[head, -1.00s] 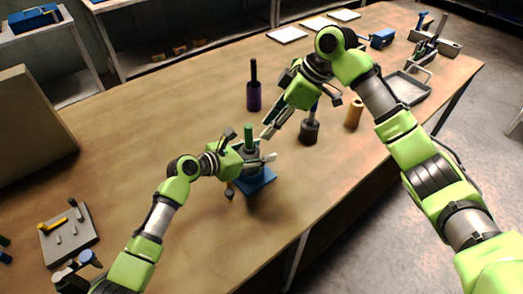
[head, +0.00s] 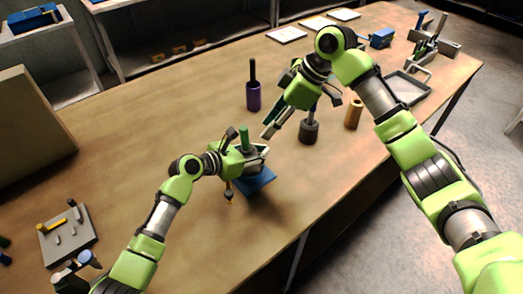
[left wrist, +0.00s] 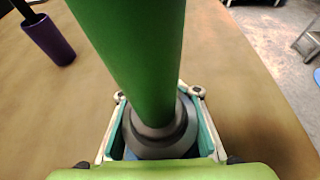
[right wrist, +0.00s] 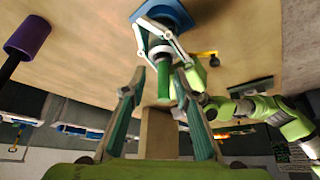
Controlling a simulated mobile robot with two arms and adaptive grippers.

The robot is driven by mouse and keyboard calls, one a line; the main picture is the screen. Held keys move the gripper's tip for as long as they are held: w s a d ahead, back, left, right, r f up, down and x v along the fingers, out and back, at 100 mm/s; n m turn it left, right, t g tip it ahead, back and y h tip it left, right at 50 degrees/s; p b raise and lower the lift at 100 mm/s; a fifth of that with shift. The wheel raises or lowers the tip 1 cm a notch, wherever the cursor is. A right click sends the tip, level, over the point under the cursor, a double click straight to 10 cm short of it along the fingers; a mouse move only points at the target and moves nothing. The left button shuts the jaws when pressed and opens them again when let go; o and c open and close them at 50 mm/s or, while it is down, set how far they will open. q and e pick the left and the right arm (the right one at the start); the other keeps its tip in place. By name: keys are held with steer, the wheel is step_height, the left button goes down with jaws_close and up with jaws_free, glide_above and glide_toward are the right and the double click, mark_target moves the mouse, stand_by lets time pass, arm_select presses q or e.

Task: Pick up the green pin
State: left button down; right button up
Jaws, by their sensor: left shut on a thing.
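The green pin (head: 244,137) stands upright above the blue plate (head: 262,184) near the middle of the table. In the left wrist view the green pin (left wrist: 135,55) rises from a grey ringed body (left wrist: 163,135). My left gripper (head: 262,155) is shut on this grey body, one finger on each side. The right wrist view shows the green pin (right wrist: 163,82) from the other side, beyond my right fingers. My right gripper (right wrist: 160,92) is open and empty, its fingers wide apart. In the head view it hangs to the right of the pin.
A purple cylinder with a black rod (head: 253,95) stands behind. A dark cylinder (head: 309,132) and an orange cylinder (head: 353,113) stand to the right. A grey board (head: 68,235) lies at the left; a metal tray (head: 407,88) lies far right. The table's left middle is clear.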

steer(key=m+t+y, duration=0.2)
steer(key=t+y, duration=0.4)
steer(key=y, duration=0.5)
glide_toward(247, 152)
steer(key=w+a, duration=0.1)
steer(key=a, duration=0.1)
steer(key=w+a+r, duration=0.1)
steer(key=w+a, duration=0.1)
steer(key=w+a+r, duration=0.1)
steer(key=a, duration=0.2)
steer(key=shift+w+r, duration=0.25)
jaws_close()
